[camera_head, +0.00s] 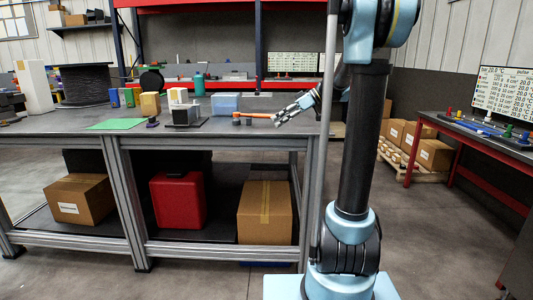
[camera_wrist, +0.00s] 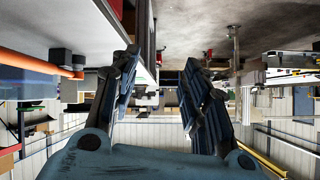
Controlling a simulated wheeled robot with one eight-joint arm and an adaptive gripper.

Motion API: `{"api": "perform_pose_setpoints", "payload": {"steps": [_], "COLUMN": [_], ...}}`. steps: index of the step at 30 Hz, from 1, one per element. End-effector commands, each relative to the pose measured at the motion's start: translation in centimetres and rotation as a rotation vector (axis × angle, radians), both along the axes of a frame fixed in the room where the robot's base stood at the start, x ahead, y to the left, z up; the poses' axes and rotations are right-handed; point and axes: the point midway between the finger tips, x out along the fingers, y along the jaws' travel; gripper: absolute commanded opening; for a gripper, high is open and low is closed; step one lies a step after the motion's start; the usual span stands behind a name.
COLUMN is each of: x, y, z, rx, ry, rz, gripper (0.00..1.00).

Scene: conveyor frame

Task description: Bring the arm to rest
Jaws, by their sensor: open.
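My gripper (camera_head: 284,114) is over the right end of the grey workbench (camera_head: 60,132) in the head view, tilted down and to the left. Its two dark fingers stand apart in the wrist view (camera_wrist: 160,62), with nothing between them. My arm is bent, its upright dark link to the right of the bench. An orange-handled tool (camera_head: 252,115) lies on the bench just left of the fingers. An orange bar with a dark end also shows at the left of the wrist view (camera_wrist: 35,63), apart from the fingers.
A dark block on a stand (camera_head: 186,116), a pale blue box (camera_head: 225,104), a green sheet (camera_head: 117,124) and several small boxes are on the bench. Cartons and a red case (camera_head: 178,200) sit on its lower shelf.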

Motion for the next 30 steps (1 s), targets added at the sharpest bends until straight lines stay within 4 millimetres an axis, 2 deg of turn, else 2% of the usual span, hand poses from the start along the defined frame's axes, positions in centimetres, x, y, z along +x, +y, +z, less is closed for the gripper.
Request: {"api": "perform_pose_setpoints", "payload": {"steps": [11,21,30], "x": [-10.3,-19.4,-26.4], "y": [-1.2,-4.1,-7.6], "z": [-4.5,-10.1,-15.8], "rx": [-0.226,-0.425,-0.564], "ry": [0.241,0.404,0.483], "rz": [-0.242,-0.529,-0.81], "gripper": [0.42,0.42,0.42]}}
